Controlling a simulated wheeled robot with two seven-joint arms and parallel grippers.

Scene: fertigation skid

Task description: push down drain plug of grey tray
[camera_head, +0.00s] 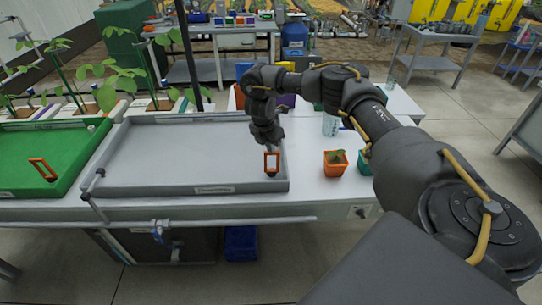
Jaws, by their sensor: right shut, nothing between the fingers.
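The grey tray (150,189) lies on the white bench at the centre left. Its drain plug (271,171), with an upright orange loop handle, stands in the tray's front right corner. My right gripper (271,147) is shut and empty, pointing down just above the loop; the wrist hides the area behind it. I cannot tell whether the fingertips touch the handle. My left gripper is not in view.
A green tray (62,189) with a tilted orange loop handle (42,169) lies at the left. An orange pot with a seedling (336,170) stands right of the grey tray. A metal pipe (200,222) runs along the bench front. Leafy plants stand behind the trays.

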